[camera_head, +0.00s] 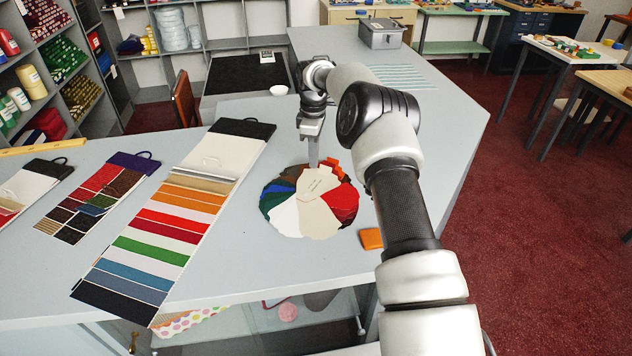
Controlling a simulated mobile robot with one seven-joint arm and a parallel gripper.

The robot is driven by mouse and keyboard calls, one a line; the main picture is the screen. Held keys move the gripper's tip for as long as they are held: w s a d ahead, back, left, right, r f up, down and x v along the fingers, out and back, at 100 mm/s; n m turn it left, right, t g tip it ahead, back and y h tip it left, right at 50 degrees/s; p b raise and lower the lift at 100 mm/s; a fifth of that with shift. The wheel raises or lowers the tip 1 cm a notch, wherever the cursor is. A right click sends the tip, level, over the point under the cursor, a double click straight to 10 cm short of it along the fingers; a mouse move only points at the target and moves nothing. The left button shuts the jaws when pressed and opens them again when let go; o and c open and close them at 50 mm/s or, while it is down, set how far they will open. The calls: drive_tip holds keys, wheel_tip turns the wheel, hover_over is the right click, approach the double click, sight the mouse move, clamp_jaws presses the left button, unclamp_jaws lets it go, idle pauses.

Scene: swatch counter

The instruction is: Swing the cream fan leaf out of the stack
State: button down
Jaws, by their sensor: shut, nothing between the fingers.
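A round fan of coloured leaves (343,203) lies on the grey counter, with red, green, blue, brown, orange and pale leaves showing around its edge. A cream leaf (319,217) shows at the front of the fan, beside a whiter leaf (284,217) on its left. A pale cream piece with small print (318,184) lies over the middle of the fan. My gripper (313,163) points down at the back edge of the fan, its fingers shut and empty. I cannot tell whether the fingertips touch a leaf. The gripper hides a little of the back edge.
A small orange block (371,238) lies right of the fan, close to my arm. A long striped swatch card (165,222) and smaller swatch cards (98,195) lie to the left. The counter right of my arm is clear.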

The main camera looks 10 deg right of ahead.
sight(328, 166)
drive_tip(key=shift+s+d+m, duration=0.25)
drive_tip(key=shift+d+m, duration=0.25)
drive_tip(key=shift+m, duration=0.05)
drive_tip(key=shift+s+d+m, duration=0.25)
drive_tip(key=shift+d+m, duration=0.2)
drive_tip(key=shift+m, duration=0.1)
drive_tip(key=shift+b, duration=0.3)
drive_tip(key=shift+s+d+m, duration=0.15)
drive_tip(key=shift+d+m, duration=0.15)
drive_tip(key=shift+s+d+m+b, duration=0.35)
drive_tip(key=shift+s+d+m, duration=0.15)
drive_tip(key=shift+m, duration=0.2)
drive_tip(key=shift+d, duration=0.1)
drive_tip(key=shift+s+d+m+b, duration=0.4)
drive_tip(key=shift+s+d+m, duration=0.3)
drive_tip(key=shift+m, duration=0.4)
drive_tip(key=shift+s, duration=0.1)
